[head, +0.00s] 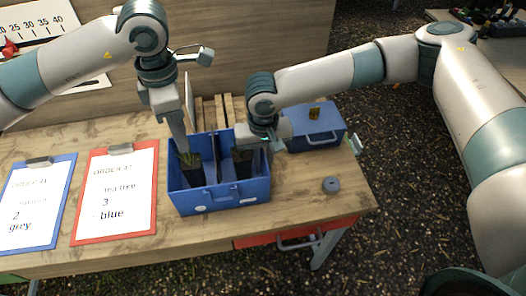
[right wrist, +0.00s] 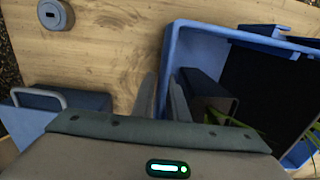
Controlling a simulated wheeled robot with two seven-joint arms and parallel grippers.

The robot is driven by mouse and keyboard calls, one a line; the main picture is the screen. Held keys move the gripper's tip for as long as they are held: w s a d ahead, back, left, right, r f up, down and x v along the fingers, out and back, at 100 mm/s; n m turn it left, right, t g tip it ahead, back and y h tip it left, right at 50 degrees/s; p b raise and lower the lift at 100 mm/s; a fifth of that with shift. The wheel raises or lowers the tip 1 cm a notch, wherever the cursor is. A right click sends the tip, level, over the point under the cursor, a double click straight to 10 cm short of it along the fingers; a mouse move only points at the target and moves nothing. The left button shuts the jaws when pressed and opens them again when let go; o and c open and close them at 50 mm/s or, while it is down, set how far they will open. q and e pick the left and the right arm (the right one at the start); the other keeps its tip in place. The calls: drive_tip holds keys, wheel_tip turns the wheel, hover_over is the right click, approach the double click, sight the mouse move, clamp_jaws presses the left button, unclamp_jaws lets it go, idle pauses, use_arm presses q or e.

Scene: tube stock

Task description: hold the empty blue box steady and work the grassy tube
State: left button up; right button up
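An open blue box (head: 222,196) with a divider stands on the wooden table; it also shows in the right wrist view (right wrist: 204,28). A dark tube with green grassy leaves (head: 193,174) stands in its left compartment. Another dark tube (head: 243,166) is in the right compartment, so the box is not empty. My left gripper (head: 186,150) reaches down to the grassy tube's leaves; its grip is unclear. My right gripper (right wrist: 164,98) straddles the box's right wall, fingers close on either side, apparently pinching it. In the head view its fingers are mostly hidden.
A closed blue box (head: 313,128) stands just right of my right gripper. A grey round object (head: 331,185) lies near the table's right edge. A blue clipboard (head: 37,205) and a red clipboard (head: 115,192) lie to the left. Wooden slats stand behind the open box.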

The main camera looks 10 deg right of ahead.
sight(191, 160)
drive_tip(key=shift+f, duration=0.95)
drive_tip(key=shift+c, duration=0.5)
clamp_jaws()
use_arm(q)
drive_tip(key=o, duration=0.7)
drive_tip(key=shift+o, duration=0.2)
drive_tip(key=shift+w+f+m, duration=0.2)
drive_tip(key=shift+m, duration=1)
drive_tip(key=shift+f, duration=3.4)
